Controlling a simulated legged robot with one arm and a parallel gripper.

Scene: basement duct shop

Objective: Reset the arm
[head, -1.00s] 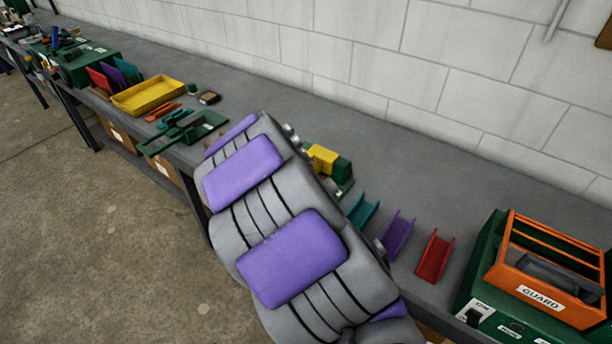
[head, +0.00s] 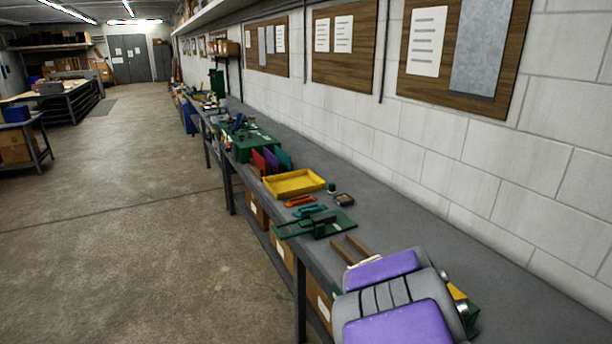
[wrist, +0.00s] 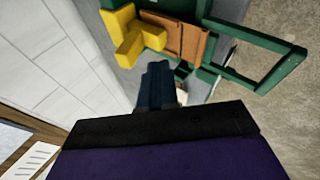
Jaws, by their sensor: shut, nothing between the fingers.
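My gripper (wrist: 158,85) shows in the wrist view as dark blue fingers, shut with nothing between them. In the head view my grey and purple arm fills the lower right, over the bench (head: 480,290), and I cannot make out the fingers there. Past the fingers in the wrist view are a yellow block (wrist: 135,38), a brown piece (wrist: 188,42) and a green frame (wrist: 258,50). The fingers appear apart from these.
A yellow tray (head: 293,184), a green fixture (head: 322,224) and two brown strips (head: 350,250) lie on the bench near my arm. Boards (head: 455,50) hang on the block wall. The concrete floor (head: 130,240) to the left is clear.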

